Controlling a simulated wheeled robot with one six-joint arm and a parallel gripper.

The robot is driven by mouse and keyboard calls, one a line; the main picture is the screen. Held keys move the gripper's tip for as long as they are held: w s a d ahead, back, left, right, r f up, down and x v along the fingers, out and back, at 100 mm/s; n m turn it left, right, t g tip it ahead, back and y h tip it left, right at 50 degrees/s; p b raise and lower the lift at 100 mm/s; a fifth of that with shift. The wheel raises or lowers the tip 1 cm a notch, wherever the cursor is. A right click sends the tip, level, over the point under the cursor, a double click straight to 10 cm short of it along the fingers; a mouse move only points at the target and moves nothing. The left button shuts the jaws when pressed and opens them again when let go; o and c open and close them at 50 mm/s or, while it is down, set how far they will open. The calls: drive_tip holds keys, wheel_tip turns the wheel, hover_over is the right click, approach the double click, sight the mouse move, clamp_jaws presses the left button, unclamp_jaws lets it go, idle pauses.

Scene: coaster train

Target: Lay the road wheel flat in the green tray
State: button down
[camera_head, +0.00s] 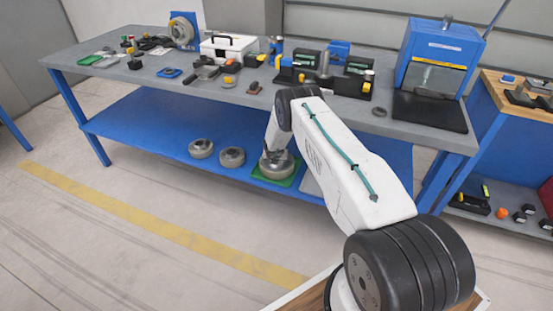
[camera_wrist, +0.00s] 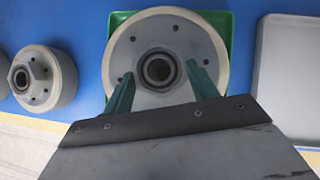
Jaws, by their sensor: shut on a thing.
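The grey road wheel (camera_wrist: 203,50) with its pale rim lies over the green tray (camera_wrist: 116,32) in the wrist view and covers most of it. The wheel looks flat, hub upward. The tray also shows on the blue lower shelf in the head view (camera_head: 290,181), with the wheel (camera_head: 285,170) partly hidden by my arm. My gripper (camera_wrist: 160,72) points down, with its two green fingers on either side of the wheel's centre hub, shut on it. I cannot tell whether the wheel rests on the tray floor or hangs slightly above.
Two more wheels stand on the blue shelf (camera_head: 150,118) to the left, a near one (camera_head: 232,156) and a farther one (camera_head: 201,149). A grey tray (camera_wrist: 287,70) lies close right of the green one. The cluttered workbench top (camera_head: 220,98) overhangs the shelf.

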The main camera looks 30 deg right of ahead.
drive_tip(key=shift+w+d, duration=0.1)
drive_tip(key=shift+w, duration=0.15)
